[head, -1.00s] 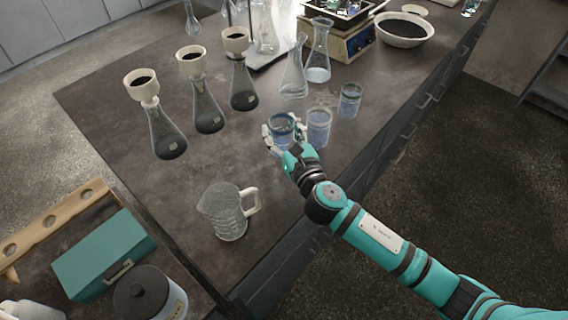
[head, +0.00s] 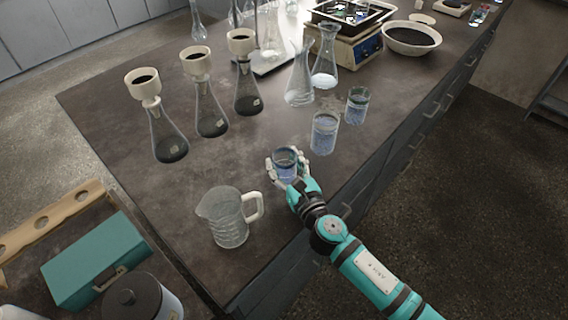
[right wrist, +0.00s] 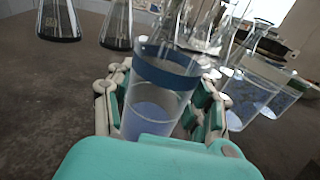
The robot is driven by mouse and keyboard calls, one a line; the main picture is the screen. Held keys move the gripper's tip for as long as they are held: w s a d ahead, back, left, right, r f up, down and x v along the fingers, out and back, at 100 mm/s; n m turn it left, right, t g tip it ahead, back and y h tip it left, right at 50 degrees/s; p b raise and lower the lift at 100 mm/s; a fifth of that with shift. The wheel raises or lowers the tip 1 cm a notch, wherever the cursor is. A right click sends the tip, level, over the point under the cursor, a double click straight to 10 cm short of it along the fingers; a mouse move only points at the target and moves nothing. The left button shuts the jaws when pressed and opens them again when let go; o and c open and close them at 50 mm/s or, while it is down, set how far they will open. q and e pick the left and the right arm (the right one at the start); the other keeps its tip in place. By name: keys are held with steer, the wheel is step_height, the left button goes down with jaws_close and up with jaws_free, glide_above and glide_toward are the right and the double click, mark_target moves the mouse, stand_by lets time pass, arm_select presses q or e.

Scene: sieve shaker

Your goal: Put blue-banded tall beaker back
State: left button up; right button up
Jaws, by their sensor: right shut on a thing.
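The blue-banded tall beaker (head: 286,161) is clear, with a blue band near its rim and pale blue liquid inside. My right gripper (head: 285,170) is shut around it near the front edge of the bench. In the right wrist view the beaker (right wrist: 160,95) stands upright between the fingers of the gripper (right wrist: 160,115). I cannot tell whether its base touches the bench. My left gripper is not in view.
Two similar beakers (head: 324,133) (head: 356,105) stand behind and right. A clear pitcher (head: 228,219) is to the left of my gripper. Several flasks (head: 168,140), some with funnels, stand farther back. Bare bench (head: 235,155) lies left of the held beaker.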

steer(key=shift+f, duration=0.1)
steer(key=o, duration=1.3)
steer(key=shift+r, duration=0.2)
steer(key=b+v, duration=0.1)
steer(key=v, duration=0.9)
steer(key=shift+s+d+f, duration=0.15)
steer(key=shift+s+d, duration=0.05)
steer(key=shift+s, duration=0.15)
steer(key=shift+s+d, duration=0.25)
steer(key=shift+s, duration=0.3)
